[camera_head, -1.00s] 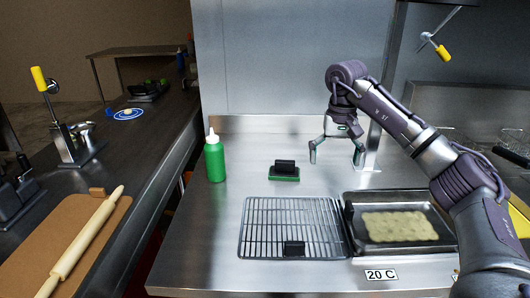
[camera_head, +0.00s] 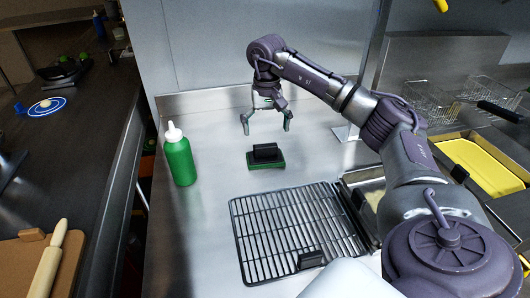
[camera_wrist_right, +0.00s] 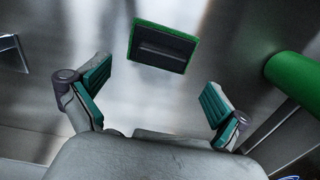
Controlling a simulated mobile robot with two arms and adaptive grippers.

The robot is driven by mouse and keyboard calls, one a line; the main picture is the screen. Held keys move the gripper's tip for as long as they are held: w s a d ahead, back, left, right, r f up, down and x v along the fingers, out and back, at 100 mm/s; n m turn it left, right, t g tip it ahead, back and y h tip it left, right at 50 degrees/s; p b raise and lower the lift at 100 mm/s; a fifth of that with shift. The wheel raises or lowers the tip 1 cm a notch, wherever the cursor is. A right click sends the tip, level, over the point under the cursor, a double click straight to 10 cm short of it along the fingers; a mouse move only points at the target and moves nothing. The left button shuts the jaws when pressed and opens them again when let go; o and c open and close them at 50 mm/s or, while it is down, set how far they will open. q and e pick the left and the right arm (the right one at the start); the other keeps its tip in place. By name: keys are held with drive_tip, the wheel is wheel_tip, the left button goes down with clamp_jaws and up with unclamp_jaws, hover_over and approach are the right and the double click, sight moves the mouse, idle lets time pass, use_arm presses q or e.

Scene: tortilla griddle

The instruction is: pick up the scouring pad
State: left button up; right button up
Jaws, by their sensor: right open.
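The scouring pad (camera_head: 265,157) is green with a black block-shaped grip on top. It lies flat on the steel counter behind the wire rack. My right gripper (camera_head: 266,128) is open and empty, with its fingers pointing down, above and a little behind the pad. In the right wrist view the pad (camera_wrist_right: 162,47) shows beyond the fingertips, roughly centred between the two open fingers (camera_wrist_right: 153,100), with a clear gap to both. My left gripper is not in view.
A green squeeze bottle (camera_head: 180,160) stands left of the pad and shows at the right in the wrist view (camera_wrist_right: 295,80). A wire rack (camera_head: 290,235) lies in front, with a tray (camera_head: 354,178) to its right. Bare counter surrounds the pad.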

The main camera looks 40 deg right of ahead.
sight(265, 145)
drive_tip(key=shift+w+f, duration=0.2)
drive_tip(key=shift+f, duration=0.65)
drive_tip(key=shift+f+p, duration=0.6)
drive_tip(key=shift+f, duration=2)
drive_tip(key=shift+a+r, duration=0.1)
drive_tip(key=c, duration=1.2)
